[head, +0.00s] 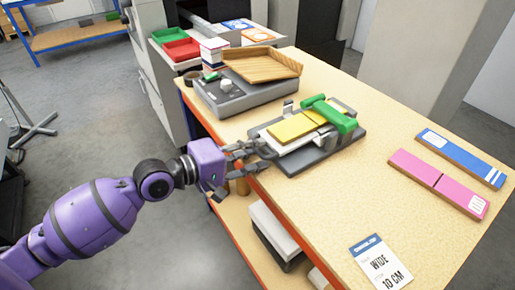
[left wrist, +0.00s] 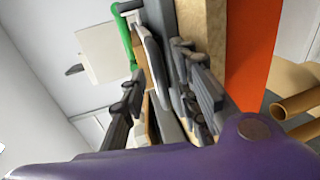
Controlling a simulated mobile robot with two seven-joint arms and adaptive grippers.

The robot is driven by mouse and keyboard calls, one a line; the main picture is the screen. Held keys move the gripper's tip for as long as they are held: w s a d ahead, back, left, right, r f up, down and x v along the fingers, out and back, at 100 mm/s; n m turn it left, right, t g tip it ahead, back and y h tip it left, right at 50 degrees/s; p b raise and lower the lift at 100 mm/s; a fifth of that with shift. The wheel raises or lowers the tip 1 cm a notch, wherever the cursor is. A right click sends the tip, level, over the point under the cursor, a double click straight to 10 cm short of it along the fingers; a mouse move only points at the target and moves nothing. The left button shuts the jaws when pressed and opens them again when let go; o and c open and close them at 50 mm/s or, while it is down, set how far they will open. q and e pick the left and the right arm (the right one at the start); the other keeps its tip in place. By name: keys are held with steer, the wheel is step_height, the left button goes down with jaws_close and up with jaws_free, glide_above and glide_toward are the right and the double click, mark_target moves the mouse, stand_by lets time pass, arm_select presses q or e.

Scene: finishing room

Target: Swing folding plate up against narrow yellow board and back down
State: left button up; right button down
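The folding device has a dark grey base (head: 318,157) on the bench, with a yellow board (head: 291,127) lying flat on a pale plate. A green handle (head: 328,113) lies across the device's far right side. My left gripper (head: 255,152) is at the device's near left edge, its fingers pointing at it. In the left wrist view the two dark fingers (left wrist: 160,85) stand apart, with grey and pale plate edges between and beyond them. I cannot tell whether they touch the folding plate, which I cannot clearly separate from the base. The right gripper is not in view.
A pink board (head: 438,184) and a blue board (head: 462,157) lie at the right, and a card (head: 381,263) at the front. A grey machine (head: 232,98) with a wooden tray (head: 262,65) stands behind. The bench between device and boards is clear.

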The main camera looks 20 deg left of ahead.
arm_select(q)
steer(key=shift+w+d+f, duration=0.15)
steer(key=shift+w+d, duration=0.25)
steer(key=shift+w, duration=0.1)
jaws_close()
